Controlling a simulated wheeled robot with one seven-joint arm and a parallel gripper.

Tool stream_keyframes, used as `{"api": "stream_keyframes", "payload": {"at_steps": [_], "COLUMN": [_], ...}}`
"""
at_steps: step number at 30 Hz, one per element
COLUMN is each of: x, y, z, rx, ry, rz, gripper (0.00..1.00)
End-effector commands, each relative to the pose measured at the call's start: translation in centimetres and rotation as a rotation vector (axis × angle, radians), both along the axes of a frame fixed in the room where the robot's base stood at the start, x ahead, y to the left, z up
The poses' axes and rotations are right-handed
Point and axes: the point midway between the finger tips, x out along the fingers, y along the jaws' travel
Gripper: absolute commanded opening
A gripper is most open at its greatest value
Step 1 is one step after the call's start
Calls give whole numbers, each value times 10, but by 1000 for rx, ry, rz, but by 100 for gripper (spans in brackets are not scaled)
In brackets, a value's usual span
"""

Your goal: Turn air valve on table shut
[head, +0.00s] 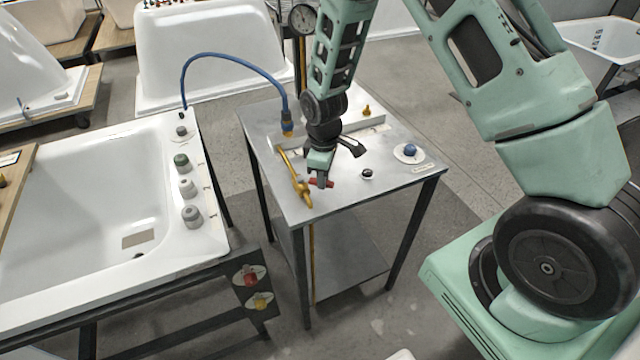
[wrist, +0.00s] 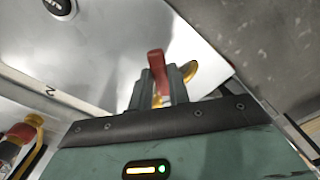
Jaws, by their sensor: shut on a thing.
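The air valve (head: 302,188) is a brass fitting with a red lever handle, on a brass pipe near the front left edge of the metal table (head: 385,199). My gripper (head: 321,180) is over the table at the valve, pointing down, and is shut on the red handle (wrist: 156,66). In the wrist view the handle sticks out between my two fingers (wrist: 163,88), with some brass showing just right of them. The handle's angle to the pipe is partly hidden by my fingers in the head view.
A blue knob (head: 410,150) and a small black knob (head: 367,174) sit on the table to the right. A blue hose (head: 235,55) arcs from the table to the white bathtub (head: 75,190) at left. A round gauge (head: 302,18) stands behind.

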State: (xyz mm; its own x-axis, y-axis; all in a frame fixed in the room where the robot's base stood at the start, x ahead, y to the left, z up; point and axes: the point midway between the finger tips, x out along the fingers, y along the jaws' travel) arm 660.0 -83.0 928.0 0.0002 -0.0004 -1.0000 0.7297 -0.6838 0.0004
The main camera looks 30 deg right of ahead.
Motion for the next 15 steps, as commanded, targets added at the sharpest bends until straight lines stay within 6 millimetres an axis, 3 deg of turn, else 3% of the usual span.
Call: {"api": "stream_keyframes", "payload": {"at_steps": [15], "x": [25], "y": [-15], "z": [1], "rx": [0], "ry": [0], "rz": [460], "gripper": [0]}}
